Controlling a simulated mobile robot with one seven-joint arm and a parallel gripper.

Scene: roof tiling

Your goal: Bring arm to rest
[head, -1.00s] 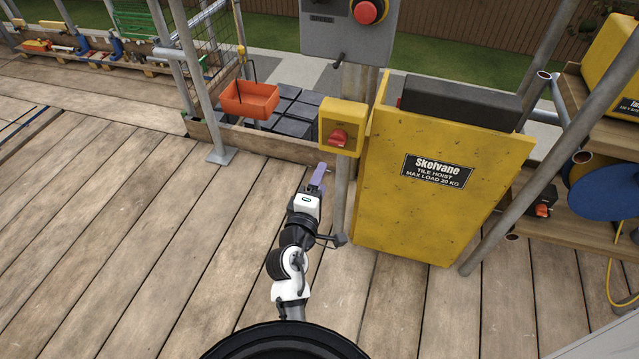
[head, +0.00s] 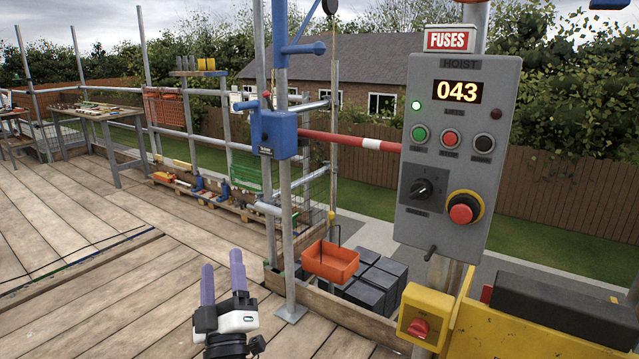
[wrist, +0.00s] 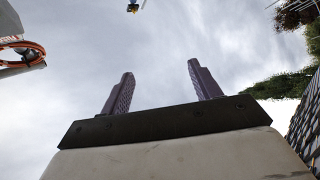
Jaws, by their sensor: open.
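My gripper (head: 223,281) is at the bottom of the head view, over the wooden deck, with its two purple fingers pointing up and apart. It is open and nothing is between the fingers. In the wrist view my gripper (wrist: 163,88) shows both fingers spread against cloudy sky, touching nothing. Most of my arm is below the edge of the head view.
The hoist control panel (head: 448,150) reads 043 with a green lamp lit. A yellow switch box (head: 424,318), an orange tray (head: 331,262) and dark stacked blocks (head: 372,285) are right of my gripper. A scaffold pole (head: 286,220) stands nearby.

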